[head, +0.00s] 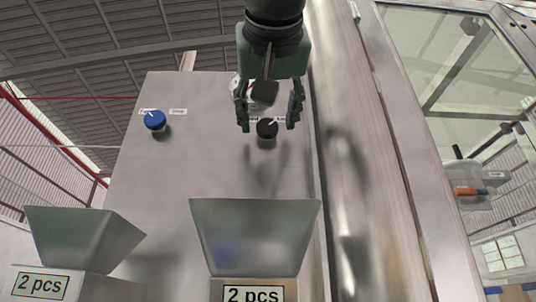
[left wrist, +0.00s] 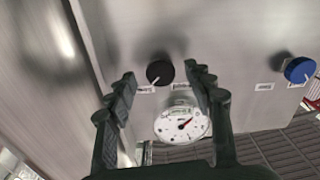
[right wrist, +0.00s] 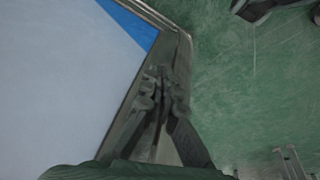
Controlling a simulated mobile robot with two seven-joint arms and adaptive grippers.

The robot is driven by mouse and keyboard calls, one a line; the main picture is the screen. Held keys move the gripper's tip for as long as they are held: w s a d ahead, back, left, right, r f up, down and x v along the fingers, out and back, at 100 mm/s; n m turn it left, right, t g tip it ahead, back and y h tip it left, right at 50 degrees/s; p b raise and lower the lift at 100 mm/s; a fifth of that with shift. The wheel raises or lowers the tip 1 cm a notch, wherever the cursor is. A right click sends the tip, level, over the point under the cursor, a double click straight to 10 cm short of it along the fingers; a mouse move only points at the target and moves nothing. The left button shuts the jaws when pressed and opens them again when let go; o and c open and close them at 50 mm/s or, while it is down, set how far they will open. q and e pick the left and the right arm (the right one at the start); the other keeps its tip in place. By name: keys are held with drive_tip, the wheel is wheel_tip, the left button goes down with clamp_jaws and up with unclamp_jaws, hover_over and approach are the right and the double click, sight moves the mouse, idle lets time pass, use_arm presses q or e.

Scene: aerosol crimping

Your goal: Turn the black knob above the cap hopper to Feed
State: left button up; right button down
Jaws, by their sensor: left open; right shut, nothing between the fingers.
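The black knob (head: 267,129) sits on the grey metal panel above the right of two hoppers. Its white mark points up and right, towards the right of two small labels; the left label is partly covered. In the left wrist view the black knob (left wrist: 160,72) lies just beyond and between the fingertips. My left gripper (head: 268,118) is open, with a finger on either side of the knob; I cannot tell whether they touch it. The hopper (head: 255,238) below carries a "2 pcs" sign. My right gripper (right wrist: 162,78) is shut and empty, away from the panel.
A blue knob (head: 155,120) is on the panel's left, above another hopper (head: 80,238). A round gauge (left wrist: 183,124) sits close to my left fingers. A glass-windowed cabinet (head: 440,80) stands right. Below my right gripper are a metal-edged surface and green floor (right wrist: 245,80).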

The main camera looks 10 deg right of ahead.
use_arm(q)
drive_tip(key=shift+x, duration=0.95)
use_arm(e)
drive_tip(key=shift+f, duration=0.3)
use_arm(q)
drive_tip(key=shift+c, duration=0.5)
drive_tip(key=c, duration=1.1)
drive_tip(key=shift+o, duration=0.2)
